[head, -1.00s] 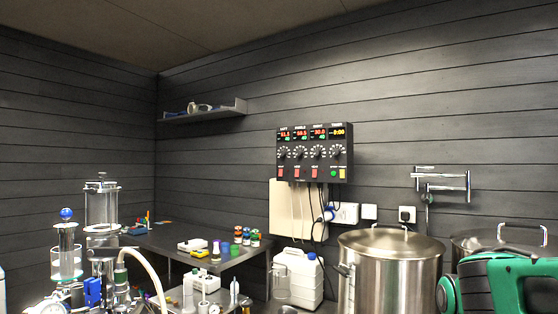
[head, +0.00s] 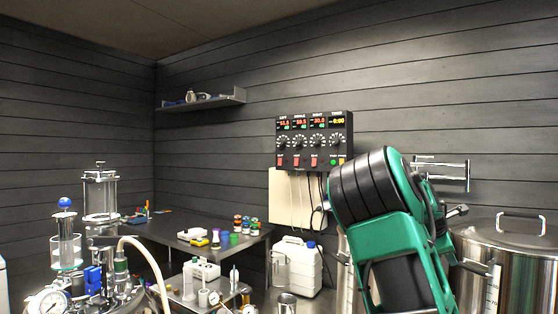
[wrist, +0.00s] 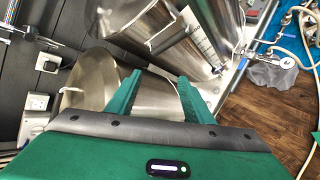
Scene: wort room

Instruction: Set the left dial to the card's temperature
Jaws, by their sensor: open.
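The control box (head: 347,146) hangs on the back wall with a row of dials under lit displays. The left dial (head: 282,141) is the one farthest left, under a display whose red digits are too small to read surely. Its pointer angle is also too small to tell. My gripper shows in the wrist view (wrist: 160,82) with its two green fingers apart and nothing between them. It faces the steel pots, away from the dial. In the head view my green and black arm stands right of the box. I cannot make out a temperature card.
A large steel pot (head: 507,262) stands at the right; another is mostly hidden behind my arm. A beige panel (head: 285,190) and cables hang below the box. A white canister (head: 297,267) stands below that. A bench (head: 187,243) with small items and glassware is at left.

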